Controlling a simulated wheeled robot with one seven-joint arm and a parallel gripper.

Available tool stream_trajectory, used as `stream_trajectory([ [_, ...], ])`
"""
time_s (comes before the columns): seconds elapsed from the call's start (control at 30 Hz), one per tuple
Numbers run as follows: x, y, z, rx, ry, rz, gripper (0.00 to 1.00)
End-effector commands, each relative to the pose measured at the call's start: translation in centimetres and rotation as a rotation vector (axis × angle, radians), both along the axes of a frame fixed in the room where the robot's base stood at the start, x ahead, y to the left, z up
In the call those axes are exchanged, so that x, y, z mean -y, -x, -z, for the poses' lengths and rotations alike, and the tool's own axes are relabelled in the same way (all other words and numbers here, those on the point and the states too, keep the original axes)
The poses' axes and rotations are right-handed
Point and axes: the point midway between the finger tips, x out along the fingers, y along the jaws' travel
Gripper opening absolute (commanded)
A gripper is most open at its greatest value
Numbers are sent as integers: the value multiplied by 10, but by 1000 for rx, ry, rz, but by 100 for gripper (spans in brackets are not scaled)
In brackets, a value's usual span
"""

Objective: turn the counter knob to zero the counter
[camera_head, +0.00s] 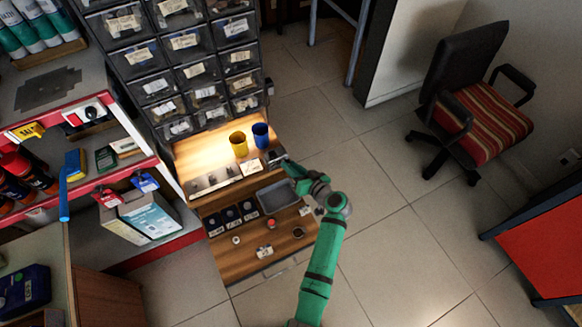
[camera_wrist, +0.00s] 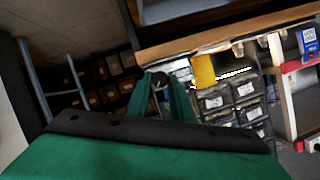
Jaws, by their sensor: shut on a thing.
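My green gripper (camera_head: 290,168) is at the right end of the wooden bench, up against a small dark box (camera_head: 275,156) that looks like the counter. In the wrist view the two green fingers (camera_wrist: 160,82) come together around a small dark round piece, which looks like the counter knob (camera_wrist: 158,77). The gripper is shut on it. The fingers hide most of the knob, and the counter's digits cannot be read in either view.
On the bench (camera_head: 238,261) stand a yellow cup (camera_head: 239,144), a blue cup (camera_head: 261,135) and a grey tray (camera_head: 261,190), with several small parts in front. A drawer cabinet (camera_head: 188,60) rises behind. Open tiled floor lies to the right, with a striped chair (camera_head: 484,132).

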Motion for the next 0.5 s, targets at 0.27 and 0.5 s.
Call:
stream_trajectory([
  [0.27, 3, -2, 2, -119, -235, 1, 0],
  [0.5, 5, -3, 3, -221, -439, 2, 0],
])
